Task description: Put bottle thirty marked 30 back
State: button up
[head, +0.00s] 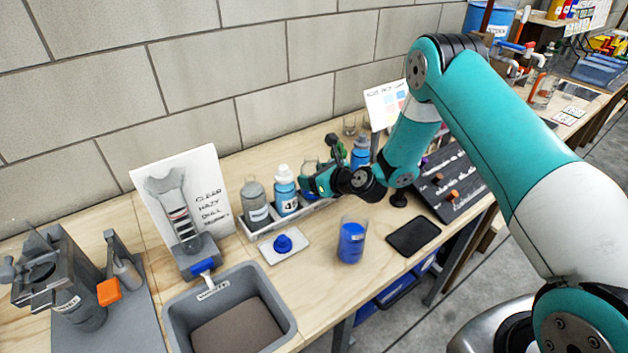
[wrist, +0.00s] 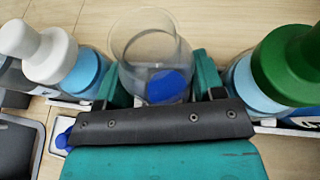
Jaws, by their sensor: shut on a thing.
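My gripper (head: 314,184) is shut on a clear, uncapped bottle (wrist: 150,45) with blue at its bottom, and the wrist view shows it between the teal fingers (wrist: 163,92). In the head view this bottle (head: 309,166) is at the grey rack (head: 262,233), between a white-capped bottle (head: 285,192) and a green-capped bottle (head: 338,150). I cannot tell whether its base rests in the rack. Its label is hidden, so I cannot read 30 on it. The wrist view also shows the white cap (wrist: 38,48) and green cap (wrist: 288,65) close on either side.
A blue cap (head: 283,243) lies on a white plate in front of the rack. A cup of blue liquid (head: 352,240) and a black pad (head: 413,236) stand to the right. A grey bin (head: 282,312) is at the front. A sign (head: 183,205) stands left.

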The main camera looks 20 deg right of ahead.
jog(key=shift+f, duration=0.85)
jog(key=o, duration=1.2)
jog(key=shift+f, duration=0.1)
